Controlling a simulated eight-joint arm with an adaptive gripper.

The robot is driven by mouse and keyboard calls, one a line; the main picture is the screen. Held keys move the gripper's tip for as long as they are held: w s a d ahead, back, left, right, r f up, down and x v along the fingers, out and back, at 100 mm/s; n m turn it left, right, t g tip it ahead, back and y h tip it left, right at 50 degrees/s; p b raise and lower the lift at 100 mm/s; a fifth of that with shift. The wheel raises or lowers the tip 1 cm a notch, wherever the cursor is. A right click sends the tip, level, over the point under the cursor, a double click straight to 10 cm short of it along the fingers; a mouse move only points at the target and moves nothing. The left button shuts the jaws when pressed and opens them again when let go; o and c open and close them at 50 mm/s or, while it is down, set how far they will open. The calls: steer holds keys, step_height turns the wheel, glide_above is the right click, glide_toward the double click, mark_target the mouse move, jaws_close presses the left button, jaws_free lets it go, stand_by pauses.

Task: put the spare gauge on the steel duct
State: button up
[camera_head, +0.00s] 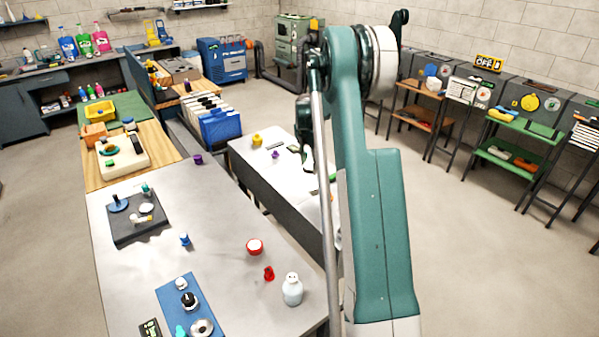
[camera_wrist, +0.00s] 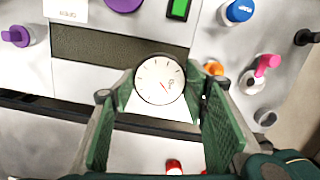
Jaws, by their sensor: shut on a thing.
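My gripper (camera_wrist: 160,92) is shut on the spare gauge (camera_wrist: 160,72), a round white dial with black marks and a thin red needle. The dial faces the camera, held between the tips of the green finger pads. It is above a pale surface with a dark rectangular strip (camera_wrist: 90,50). Whether the gauge touches anything below is not clear. In the head view my arm hides much of the middle, and the held gauge cannot be made out. I cannot tell which thing is the steel duct.
Around the gauge in the wrist view are a purple knob (camera_wrist: 18,36), a green and black device (camera_wrist: 180,9), a blue cap (camera_wrist: 239,10) and a pink piece (camera_wrist: 266,63).

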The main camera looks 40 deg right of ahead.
stand_by(0.3)
glide_above(310, 187)
steer(key=shift+s+a+f, duration=0.1)
steer(key=shift+a+f, duration=0.05)
steer(key=shift+f, duration=1.4)
steer(key=shift+s+a+f, duration=0.1)
steer(key=shift+f, duration=1.45)
steer(key=shift+f, duration=0.1)
steer(key=shift+f, duration=1.75)
steer(key=shift+f, duration=0.15)
steer(key=o, duration=0.9)
steer(key=shift+o, duration=0.2)
steer(key=r, duration=0.4)
steer(key=a+r, duration=0.1)
steer(key=r, duration=0.7)
steer(key=shift+s+a+r, duration=0.1)
steer(key=shift+s+a, duration=0.05)
steer(key=shift+a, duration=0.05)
